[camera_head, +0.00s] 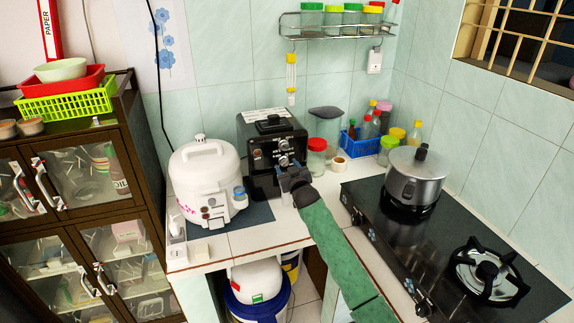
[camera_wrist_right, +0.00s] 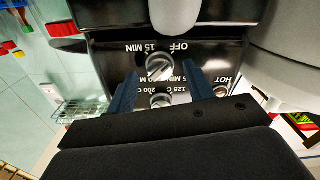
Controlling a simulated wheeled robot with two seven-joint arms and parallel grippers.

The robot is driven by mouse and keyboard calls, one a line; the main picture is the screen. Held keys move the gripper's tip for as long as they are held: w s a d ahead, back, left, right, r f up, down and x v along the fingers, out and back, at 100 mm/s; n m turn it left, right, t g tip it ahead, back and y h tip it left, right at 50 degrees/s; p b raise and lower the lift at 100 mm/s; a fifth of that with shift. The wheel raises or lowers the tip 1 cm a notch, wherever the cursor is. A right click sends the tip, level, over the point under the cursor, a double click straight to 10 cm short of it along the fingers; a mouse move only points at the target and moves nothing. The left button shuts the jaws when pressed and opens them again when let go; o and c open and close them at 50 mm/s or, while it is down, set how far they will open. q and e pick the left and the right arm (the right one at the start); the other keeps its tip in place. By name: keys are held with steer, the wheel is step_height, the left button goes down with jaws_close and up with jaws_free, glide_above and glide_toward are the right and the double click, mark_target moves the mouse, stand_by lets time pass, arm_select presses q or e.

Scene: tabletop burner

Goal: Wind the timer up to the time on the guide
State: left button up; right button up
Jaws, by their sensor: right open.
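The black oven (camera_head: 262,150) stands on the counter beside the white cooker. Its front has knobs; the timer knob (camera_wrist_right: 159,67), grey with a diagonal bar, shows upside down in the right wrist view beside "OFF" and "15 MIN". A second knob (camera_wrist_right: 161,101) with temperature marks sits below it in that view. My right gripper (camera_head: 286,172) is at the oven front in the head view. In the wrist view its open fingers (camera_wrist_right: 161,80) are either side of the knobs, with the timer knob near the tips; contact cannot be told. I cannot identify the guide. My left gripper is out of view.
The white cooker (camera_head: 207,180) stands close left of the oven. A red-lidded jar (camera_head: 317,158) is close to its right. The stove (camera_head: 450,235) with a steel pot (camera_head: 415,178) is farther right. A wall rack (camera_head: 335,30) holds jars above.

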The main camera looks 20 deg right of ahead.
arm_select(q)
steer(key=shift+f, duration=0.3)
arm_select(e)
steer(key=shift+w, duration=0.35)
steer(key=shift+c, duration=0.2)
steer(key=c, duration=0.9)
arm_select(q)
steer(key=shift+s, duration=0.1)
